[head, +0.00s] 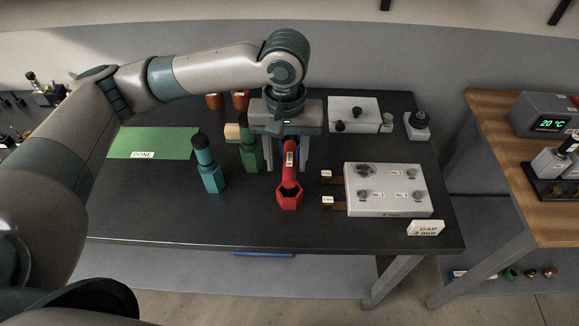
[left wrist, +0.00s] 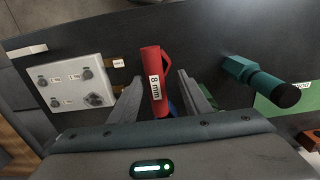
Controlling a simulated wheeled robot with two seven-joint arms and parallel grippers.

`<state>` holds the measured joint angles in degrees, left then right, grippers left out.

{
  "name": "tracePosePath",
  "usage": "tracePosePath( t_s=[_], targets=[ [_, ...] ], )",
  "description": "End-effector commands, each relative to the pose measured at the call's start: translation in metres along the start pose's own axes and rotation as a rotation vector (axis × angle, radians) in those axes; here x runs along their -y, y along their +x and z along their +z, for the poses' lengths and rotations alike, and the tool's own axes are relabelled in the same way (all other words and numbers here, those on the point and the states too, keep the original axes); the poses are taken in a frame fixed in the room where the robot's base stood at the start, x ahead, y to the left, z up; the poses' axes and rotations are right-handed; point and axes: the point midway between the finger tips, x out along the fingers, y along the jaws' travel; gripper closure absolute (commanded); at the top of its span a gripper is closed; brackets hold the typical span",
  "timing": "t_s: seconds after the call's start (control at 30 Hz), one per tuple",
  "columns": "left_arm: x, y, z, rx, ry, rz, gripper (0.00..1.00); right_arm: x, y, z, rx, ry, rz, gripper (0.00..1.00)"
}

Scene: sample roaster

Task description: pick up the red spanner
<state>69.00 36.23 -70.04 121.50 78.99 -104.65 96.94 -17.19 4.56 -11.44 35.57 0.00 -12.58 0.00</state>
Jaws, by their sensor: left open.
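The red spanner (head: 289,188) stands on the dark table near its middle, with its ring-shaped head towards the front edge in the head view. In the left wrist view the red spanner (left wrist: 152,62) carries an "8 mm" label. My left gripper (head: 288,163) is open above the table, with one finger on each side of the red handle. In the left wrist view the handle lies between the open fingers (left wrist: 160,80), with a gap visible on each side. The gripper body hides the handle's far end in the head view. My right gripper is not in view.
A teal tool (head: 209,170) and a green tool (head: 251,154) stand left of the spanner. A white plate with knobs (head: 388,207) is to its right, with a "GAP 3 mm" sign (head: 426,228) in front. A green "DONE" mat (head: 150,140) lies at the left.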

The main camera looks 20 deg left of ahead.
Motion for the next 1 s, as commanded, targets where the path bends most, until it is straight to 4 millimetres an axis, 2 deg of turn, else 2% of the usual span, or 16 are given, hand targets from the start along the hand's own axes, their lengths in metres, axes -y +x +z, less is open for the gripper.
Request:
tracePosePath(
  t_s=[0.23,0.4,0.93,0.97,1.0],
  targets=[
    [-0.007,0.025,-0.003,0.004,0.000,-0.002,0.56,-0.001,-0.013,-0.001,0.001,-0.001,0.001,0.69],
    [-0.006,0.044,-0.003,0.002,0.001,-0.002,0.56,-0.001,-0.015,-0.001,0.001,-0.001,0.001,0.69],
    [-0.006,0.048,-0.003,0.000,0.001,0.000,0.56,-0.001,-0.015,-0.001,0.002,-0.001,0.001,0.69],
    [-0.006,0.048,-0.003,0.000,0.001,0.000,0.61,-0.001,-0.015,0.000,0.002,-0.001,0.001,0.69],
    [-0.006,0.048,-0.003,0.000,0.001,0.000,0.71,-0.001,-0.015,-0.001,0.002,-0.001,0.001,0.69]
  ],
)
